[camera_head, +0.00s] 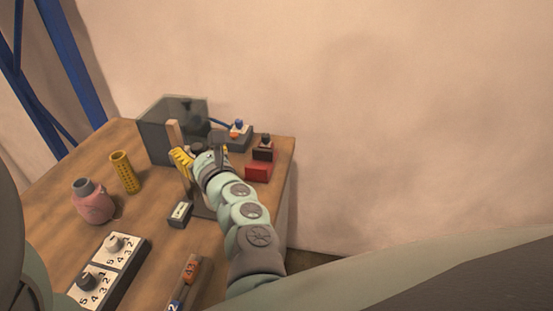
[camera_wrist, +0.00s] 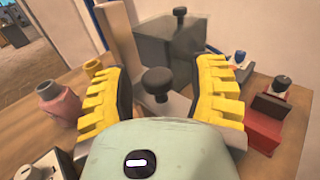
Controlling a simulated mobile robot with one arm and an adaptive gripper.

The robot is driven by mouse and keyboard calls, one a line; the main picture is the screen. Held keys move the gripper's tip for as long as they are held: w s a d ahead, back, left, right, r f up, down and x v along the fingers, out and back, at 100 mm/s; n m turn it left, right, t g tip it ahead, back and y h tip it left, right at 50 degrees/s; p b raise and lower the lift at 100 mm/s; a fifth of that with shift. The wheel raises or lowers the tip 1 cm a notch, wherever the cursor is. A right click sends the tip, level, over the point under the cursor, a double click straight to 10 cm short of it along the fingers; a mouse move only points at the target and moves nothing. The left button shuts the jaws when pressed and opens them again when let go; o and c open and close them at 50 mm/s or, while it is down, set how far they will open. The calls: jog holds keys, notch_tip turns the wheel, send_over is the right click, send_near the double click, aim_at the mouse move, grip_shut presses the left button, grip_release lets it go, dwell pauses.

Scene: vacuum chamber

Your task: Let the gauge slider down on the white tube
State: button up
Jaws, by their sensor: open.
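My gripper (camera_head: 204,153) has yellow ribbed fingers. It is over the back of the table, and its fingers stand wide apart in the wrist view (camera_wrist: 163,75). A dark round knob on a short stem (camera_wrist: 158,82) shows between the fingers, with space on both sides. I cannot tell whether this knob belongs to the gauge slider. A pale upright post (camera_head: 173,134) stands by the left finger and also shows in the wrist view (camera_wrist: 118,35). It may be the white tube, but I cannot be sure. My gripper hides the lower part of this area.
A grey panelled box (camera_head: 155,140) stands behind. Right of my gripper are a red block (camera_head: 258,172) and a grey box with small knobs (camera_head: 234,140). A pink jar (camera_head: 92,204), a yellow perforated cylinder (camera_head: 124,172) and a dial box (camera_head: 112,262) stand left and in front.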

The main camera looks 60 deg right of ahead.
jog(key=v, duration=1.2)
dwell(0.6)
